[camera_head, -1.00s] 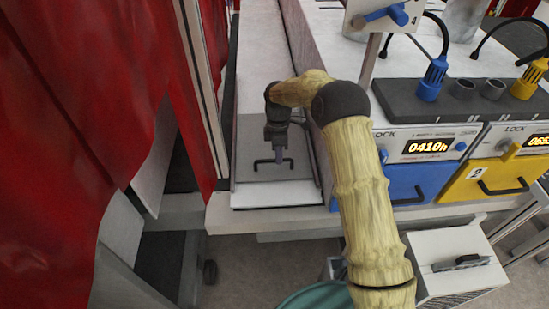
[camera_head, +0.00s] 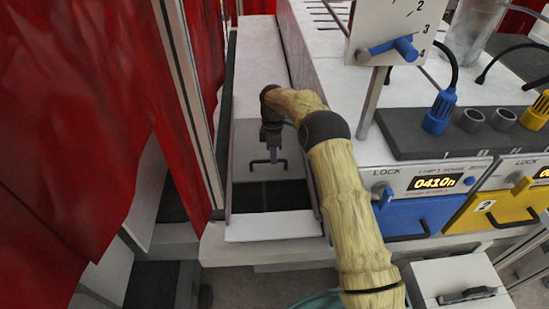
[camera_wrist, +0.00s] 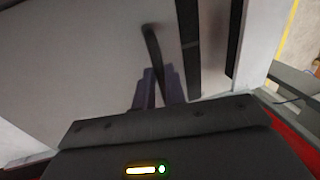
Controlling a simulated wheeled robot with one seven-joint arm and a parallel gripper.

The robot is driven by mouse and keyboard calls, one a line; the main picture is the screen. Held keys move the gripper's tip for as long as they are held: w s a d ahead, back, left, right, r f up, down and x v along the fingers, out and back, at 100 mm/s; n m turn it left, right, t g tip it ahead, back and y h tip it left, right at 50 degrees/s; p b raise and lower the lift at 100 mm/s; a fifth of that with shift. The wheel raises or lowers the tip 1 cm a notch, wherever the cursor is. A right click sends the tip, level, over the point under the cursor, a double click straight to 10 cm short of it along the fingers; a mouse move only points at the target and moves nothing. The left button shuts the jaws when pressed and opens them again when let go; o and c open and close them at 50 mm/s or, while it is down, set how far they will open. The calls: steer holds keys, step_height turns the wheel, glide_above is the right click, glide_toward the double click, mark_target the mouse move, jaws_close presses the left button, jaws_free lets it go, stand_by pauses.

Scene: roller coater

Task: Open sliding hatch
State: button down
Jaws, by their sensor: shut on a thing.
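The sliding hatch (camera_head: 245,140) is a pale grey panel in a long white channel left of centre in the head view. It has a black bar handle (camera_head: 256,164). My gripper (camera_head: 273,157) reaches down onto the handle and is shut on it. A dark opening (camera_head: 268,197) shows in front of the hatch, between its front edge and the channel's white front lip (camera_head: 273,228). In the wrist view the handle (camera_wrist: 152,45) runs between the fingers (camera_wrist: 160,90), with the hatch panel (camera_wrist: 75,55) behind it. The fingertips are partly in shadow.
Red curtains (camera_head: 80,110) and a metal post (camera_head: 186,100) stand close on the left. To the right are a white machine body (camera_head: 320,60), a blue drawer (camera_head: 420,218), a yellow drawer (camera_head: 495,210) and a panel with a blue knob (camera_head: 405,47).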

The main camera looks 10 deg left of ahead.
steer(key=shift+w+d, duration=0.1)
steer(key=shift+w, duration=0.15)
steer(key=shift+s, duration=0.3)
steer(key=c, duration=1.5)
jaws_free()
steer(key=shift+s, duration=0.2)
steer(key=shift+o, duration=0.2)
steer(key=shift+a, duration=0.2)
steer(key=shift+d+r, duration=0.1)
steer(key=shift+w+r, duration=0.15)
step_height(320, 180, up, 11)
steer(key=w, duration=0.2)
steer(key=shift+a+r, duration=0.15)
steer(key=shift+a, duration=0.2)
